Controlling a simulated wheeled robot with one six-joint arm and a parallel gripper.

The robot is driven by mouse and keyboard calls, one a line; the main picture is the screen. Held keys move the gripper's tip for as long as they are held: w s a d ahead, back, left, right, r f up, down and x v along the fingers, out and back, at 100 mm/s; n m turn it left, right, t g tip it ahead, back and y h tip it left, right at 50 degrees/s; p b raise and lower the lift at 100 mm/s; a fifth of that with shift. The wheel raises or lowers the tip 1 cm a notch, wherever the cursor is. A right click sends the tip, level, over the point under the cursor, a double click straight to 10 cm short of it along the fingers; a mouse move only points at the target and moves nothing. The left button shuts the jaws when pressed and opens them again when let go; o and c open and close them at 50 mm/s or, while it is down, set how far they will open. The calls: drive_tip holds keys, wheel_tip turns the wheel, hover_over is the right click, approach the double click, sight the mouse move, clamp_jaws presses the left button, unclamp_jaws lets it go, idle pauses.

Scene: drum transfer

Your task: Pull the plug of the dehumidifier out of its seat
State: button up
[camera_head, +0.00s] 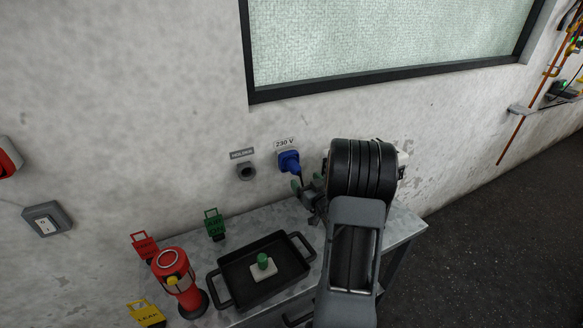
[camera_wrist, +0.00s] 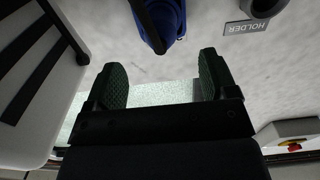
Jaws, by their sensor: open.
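The blue plug (camera_head: 289,161) sits in the wall seat under the "230 V" label (camera_head: 284,143). A dark cable hangs from it. In the wrist view the blue plug (camera_wrist: 167,20) shows at the top, beyond the fingertips. My gripper (camera_head: 305,185) is just below and right of the plug in the head view. In the wrist view my gripper (camera_wrist: 163,72) is open, with its green-padded fingers wide apart and nothing between them. A white slatted housing (camera_wrist: 38,85), perhaps the dehumidifier, stands at the left; my arm mostly hides it in the head view.
The round "HOLDER" socket (camera_head: 247,172), left of the plug, looks empty. The metal table (camera_head: 403,226) below carries a black tray (camera_head: 236,283) with a green-knobbed piece (camera_head: 263,261), a red lantern (camera_head: 176,280) and several coloured tags. A window frame (camera_head: 390,77) is above.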

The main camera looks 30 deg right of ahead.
sight(294, 168)
drive_tip(key=shift+w, duration=0.1)
drive_tip(key=w, duration=0.6)
drive_tip(key=shift+w+d+f, duration=0.1)
drive_tip(key=shift+w+d, duration=0.1)
drive_tip(key=shift+d, duration=0.2)
drive_tip(key=shift+w+d+b, duration=0.2)
drive_tip(key=shift+w+b, duration=0.4)
drive_tip(key=shift+w, duration=0.6)
drive_tip(key=shift+b, duration=0.75)
idle(0.4)
drive_tip(key=c, duration=1.4)
drive_tip(key=shift+s, duration=0.1)
